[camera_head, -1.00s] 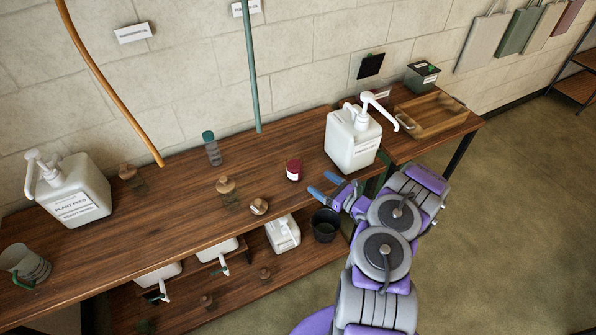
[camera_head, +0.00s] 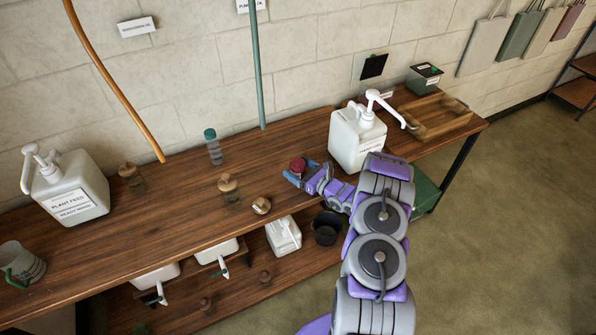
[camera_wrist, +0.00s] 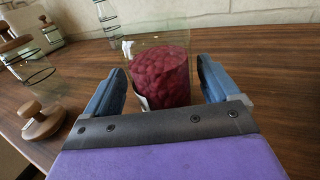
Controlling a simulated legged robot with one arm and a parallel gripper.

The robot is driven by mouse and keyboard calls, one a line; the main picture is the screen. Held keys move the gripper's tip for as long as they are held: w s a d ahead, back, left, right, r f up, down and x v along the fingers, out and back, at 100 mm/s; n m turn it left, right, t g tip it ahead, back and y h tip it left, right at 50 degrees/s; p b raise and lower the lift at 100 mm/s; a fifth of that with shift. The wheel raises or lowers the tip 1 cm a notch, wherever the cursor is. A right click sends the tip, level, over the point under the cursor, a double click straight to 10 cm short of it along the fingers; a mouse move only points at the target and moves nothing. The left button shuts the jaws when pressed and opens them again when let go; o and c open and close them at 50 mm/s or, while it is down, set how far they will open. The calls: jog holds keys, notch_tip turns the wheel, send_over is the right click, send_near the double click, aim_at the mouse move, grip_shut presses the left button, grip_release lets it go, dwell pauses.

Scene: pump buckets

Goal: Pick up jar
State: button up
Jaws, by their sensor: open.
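The jar (camera_wrist: 160,72) holds dark red round contents and has clear walls, with a bit of white label at its left side. In the wrist view it stands between the two blue fingers of my gripper (camera_wrist: 165,88), which are apart, with a gap visible on each side. In the head view the jar (camera_head: 298,165) shows its red top at the fingertips of my gripper (camera_head: 297,176), on the wooden bench. My gripper hides most of its lower body there.
A white pump container (camera_head: 357,140) stands just right of my gripper on the bench (camera_head: 180,205). Wooden-lidded jars (camera_head: 229,186) and a dark-capped bottle (camera_head: 213,147) stand to the left. A black bucket (camera_head: 326,228) is below the front edge.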

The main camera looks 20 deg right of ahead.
jog(key=shift+a, duration=0.15)
jog(key=shift+d, duration=0.6)
jog(key=c, duration=0.5)
jog(key=shift+a, duration=0.4)
jog(key=c, duration=0.6)
jog(key=shift+c, duration=1.1)
jog(key=shift+d, duration=0.2)
jog(key=shift+r, duration=0.1)
